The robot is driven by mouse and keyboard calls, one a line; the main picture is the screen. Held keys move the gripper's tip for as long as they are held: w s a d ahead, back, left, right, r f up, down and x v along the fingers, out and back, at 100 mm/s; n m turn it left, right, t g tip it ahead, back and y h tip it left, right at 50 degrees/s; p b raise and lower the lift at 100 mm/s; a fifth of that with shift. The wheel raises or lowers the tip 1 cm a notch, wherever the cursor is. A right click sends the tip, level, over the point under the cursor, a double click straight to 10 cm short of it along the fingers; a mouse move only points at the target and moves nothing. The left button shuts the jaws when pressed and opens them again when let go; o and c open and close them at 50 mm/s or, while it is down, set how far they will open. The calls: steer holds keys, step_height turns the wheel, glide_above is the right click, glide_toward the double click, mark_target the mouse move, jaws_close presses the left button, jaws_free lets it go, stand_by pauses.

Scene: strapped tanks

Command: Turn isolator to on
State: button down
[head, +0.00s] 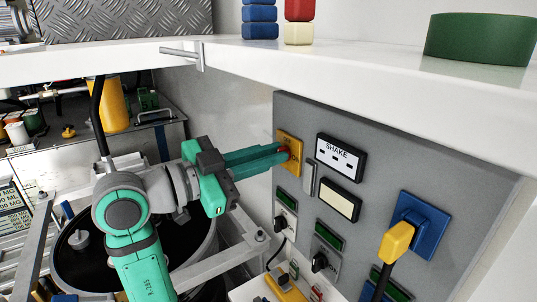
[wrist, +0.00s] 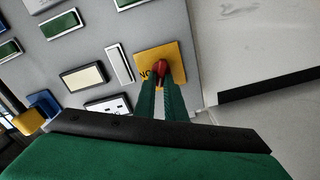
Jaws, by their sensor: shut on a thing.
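The isolator is a yellow square plate (head: 284,142) with a red knob (head: 284,150), at the upper left of a grey wall panel (head: 300,120). In the wrist view the red knob (wrist: 160,68) sits in the middle of the yellow plate (wrist: 178,54), with black lettering partly visible beside it. My gripper (head: 281,155) reaches in from the left with its green fingers at the knob. In the wrist view my gripper (wrist: 163,85) is shut on the red knob. The fingers cover part of the knob and plate, so I cannot tell its setting for sure.
A socket plate labelled SHAKE (head: 341,157), a cream plate (head: 339,205) and black switches (head: 281,222) share the panel. A blue socket (head: 420,225) with a yellow plug (head: 396,242) is at right. A white shelf (head: 330,70) overhangs above. A dark round tank (head: 100,265) stands below left.

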steer(key=m, duration=0.8)
steer(key=f+m, duration=0.1)
steer(key=m, duration=0.4)
steer(key=shift+s+d, duration=0.2)
steer(key=shift+s, duration=0.1)
stand_by(0.3)
steer(key=c, duration=1.8)
jaws_free()
steer(key=v, duration=1)
steer(key=shift+s+a, duration=0.25)
steer(key=shift+a, duration=0.05)
